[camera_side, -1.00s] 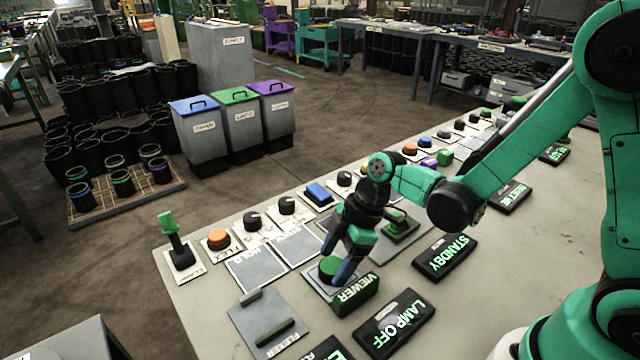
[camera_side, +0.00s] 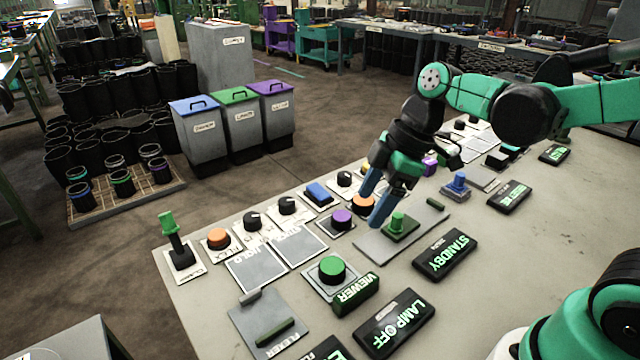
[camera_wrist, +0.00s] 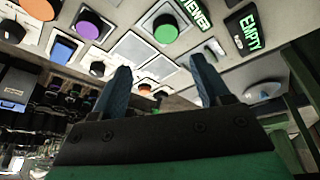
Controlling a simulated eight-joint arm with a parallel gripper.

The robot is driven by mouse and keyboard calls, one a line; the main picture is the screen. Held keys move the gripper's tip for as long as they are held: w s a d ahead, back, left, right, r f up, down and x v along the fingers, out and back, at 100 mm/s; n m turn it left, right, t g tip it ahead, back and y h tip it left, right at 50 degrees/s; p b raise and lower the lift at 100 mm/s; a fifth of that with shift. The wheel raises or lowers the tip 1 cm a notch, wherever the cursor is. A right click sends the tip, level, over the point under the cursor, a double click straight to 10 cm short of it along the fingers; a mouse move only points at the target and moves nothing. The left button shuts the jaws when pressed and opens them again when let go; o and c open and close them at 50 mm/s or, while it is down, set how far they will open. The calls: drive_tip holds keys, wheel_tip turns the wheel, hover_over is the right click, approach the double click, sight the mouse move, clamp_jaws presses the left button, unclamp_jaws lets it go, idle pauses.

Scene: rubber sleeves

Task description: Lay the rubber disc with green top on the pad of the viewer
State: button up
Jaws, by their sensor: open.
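The black rubber disc with green top (camera_side: 332,268) lies flat on the grey pad of the viewer (camera_side: 311,280), behind the sign marked VIEWER (camera_side: 356,295). The disc also shows in the wrist view (camera_wrist: 166,28), beside its sign (camera_wrist: 196,12). My gripper (camera_side: 370,208) is raised above the bench, up and to the right of the disc, apart from it. Its blue fingers are spread with nothing between them, as the wrist view shows (camera_wrist: 160,66). The disc's underside is hidden.
A purple-topped knob (camera_side: 342,218), an orange-topped one (camera_side: 362,204) and a plate with a green peg (camera_side: 398,226) stand near my gripper. Signs STANDBY (camera_side: 445,255) and LAMP OFF (camera_side: 394,322) lie toward the front. The lever (camera_side: 175,240) stands at the left end.

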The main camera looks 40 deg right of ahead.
drive_tip(key=m+t+h, duration=0.1)
drive_tip(key=m, duration=0.2)
drive_tip(key=s+d+m+t+h, duration=0.1)
drive_tip(key=m+t, duration=0.1)
drive_tip(key=m, duration=0.2)
drive_tip(key=s+d+r+m+t+h, duration=0.1)
drive_tip(key=m, duration=0.3)
drive_tip(key=shift+s+d+t, duration=0.2)
drive_tip(key=shift+t, duration=0.2)
